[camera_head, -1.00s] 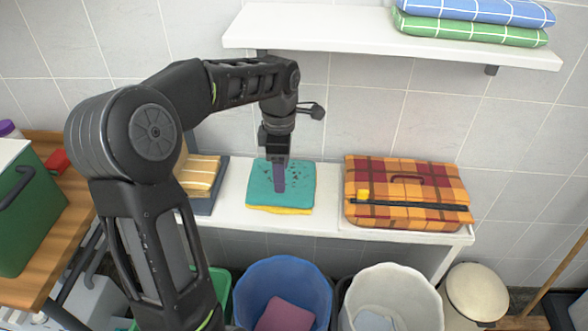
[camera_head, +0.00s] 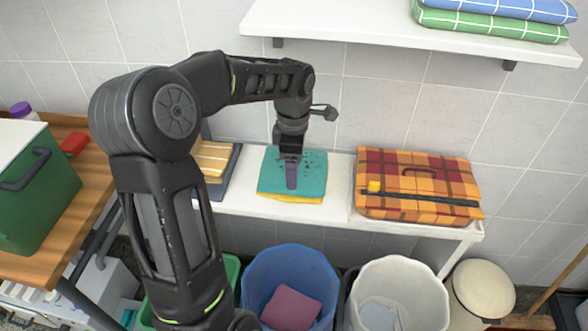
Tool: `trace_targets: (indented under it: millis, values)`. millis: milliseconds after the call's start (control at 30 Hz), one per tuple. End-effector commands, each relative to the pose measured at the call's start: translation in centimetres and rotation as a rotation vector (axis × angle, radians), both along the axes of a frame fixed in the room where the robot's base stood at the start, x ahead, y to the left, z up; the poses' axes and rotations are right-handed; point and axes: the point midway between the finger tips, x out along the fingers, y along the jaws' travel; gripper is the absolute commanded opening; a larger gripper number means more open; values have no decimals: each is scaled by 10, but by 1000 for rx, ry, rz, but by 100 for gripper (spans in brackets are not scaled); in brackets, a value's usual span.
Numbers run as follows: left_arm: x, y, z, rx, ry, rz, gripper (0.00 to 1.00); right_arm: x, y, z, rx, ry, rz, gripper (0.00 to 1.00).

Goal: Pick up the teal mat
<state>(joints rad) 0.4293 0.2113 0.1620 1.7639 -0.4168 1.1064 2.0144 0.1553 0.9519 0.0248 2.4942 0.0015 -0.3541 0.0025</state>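The teal mat (camera_head: 315,172) is a folded teal cloth with dark specks. It lies on a yellow cloth (camera_head: 300,200) on the white bench (camera_head: 335,208). My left gripper (camera_head: 291,184) points straight down over the middle of the teal mat. Its purple-grey finger is at or just above the cloth; contact is not clear. I see it from one side, so the gap between the fingers is hidden. My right gripper is not in view.
An orange plaid case (camera_head: 415,175) sits right of the mat; striped yellow cloth (camera_head: 212,158) lies left. Below are a blue bin (camera_head: 255,275) and a white bin (camera_head: 430,285). A shelf (camera_head: 400,32) with folded towels overhangs the back. A green box (camera_head: 40,200) stands far left.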

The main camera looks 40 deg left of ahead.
Motion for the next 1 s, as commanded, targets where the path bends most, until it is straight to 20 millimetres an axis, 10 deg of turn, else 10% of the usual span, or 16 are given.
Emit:
trace_targets:
  millis: [400,1000]
  values:
    - [0,-1,-48,-1,2,0,62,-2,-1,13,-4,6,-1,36]
    - [0,-1,-49,-1,1,0,61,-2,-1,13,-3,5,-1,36]
